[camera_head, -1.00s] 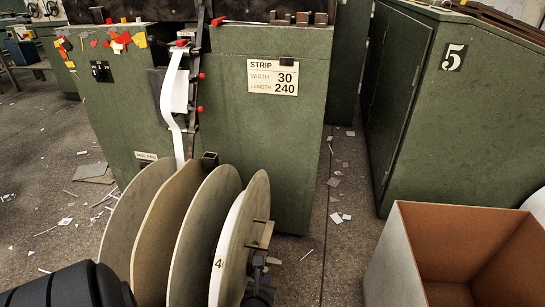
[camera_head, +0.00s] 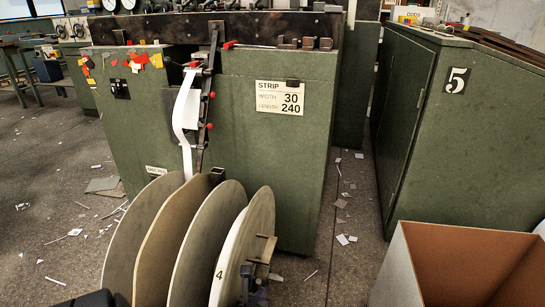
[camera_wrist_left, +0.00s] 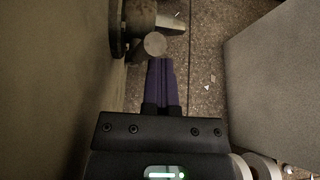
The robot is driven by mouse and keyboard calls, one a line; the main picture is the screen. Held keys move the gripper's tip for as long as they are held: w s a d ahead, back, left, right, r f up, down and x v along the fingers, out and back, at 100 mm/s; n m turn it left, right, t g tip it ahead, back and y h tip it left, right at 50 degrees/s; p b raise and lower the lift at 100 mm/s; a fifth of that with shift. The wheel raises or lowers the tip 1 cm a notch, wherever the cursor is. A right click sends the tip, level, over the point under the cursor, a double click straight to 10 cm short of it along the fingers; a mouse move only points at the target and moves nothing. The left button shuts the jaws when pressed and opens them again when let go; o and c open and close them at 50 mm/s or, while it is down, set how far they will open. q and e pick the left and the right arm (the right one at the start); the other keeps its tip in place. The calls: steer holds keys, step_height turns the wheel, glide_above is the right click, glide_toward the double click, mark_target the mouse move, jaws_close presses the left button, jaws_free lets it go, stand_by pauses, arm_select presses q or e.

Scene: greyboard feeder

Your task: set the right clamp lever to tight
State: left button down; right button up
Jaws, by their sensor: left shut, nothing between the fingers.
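The right clamp lever is probably the grey lever (camera_wrist_left: 168,26) on a hub beside the rightmost disc, with a round knob end (camera_wrist_left: 154,44) just below it in the left wrist view. In the head view, the clamp parts (camera_head: 262,250) show at the outer face of the disc marked 4 (camera_head: 232,260). My left gripper (camera_wrist_left: 160,62) has purple fingers, shut and empty, with tips just short of the round knob. It also shows in the head view, low beside the disc (camera_head: 258,292). Contact cannot be told. My right gripper is not in view.
The green machine (camera_head: 265,150) with a STRIP sign (camera_head: 280,97) stands behind the discs. A white strip (camera_head: 183,120) hangs from it. An open cardboard box (camera_head: 405,270) is at lower right, before green cabinet 5 (camera_head: 460,140).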

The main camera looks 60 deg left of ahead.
arm_select(q)
steer(key=p+v, duration=0.6)
steer(key=v, duration=0.4)
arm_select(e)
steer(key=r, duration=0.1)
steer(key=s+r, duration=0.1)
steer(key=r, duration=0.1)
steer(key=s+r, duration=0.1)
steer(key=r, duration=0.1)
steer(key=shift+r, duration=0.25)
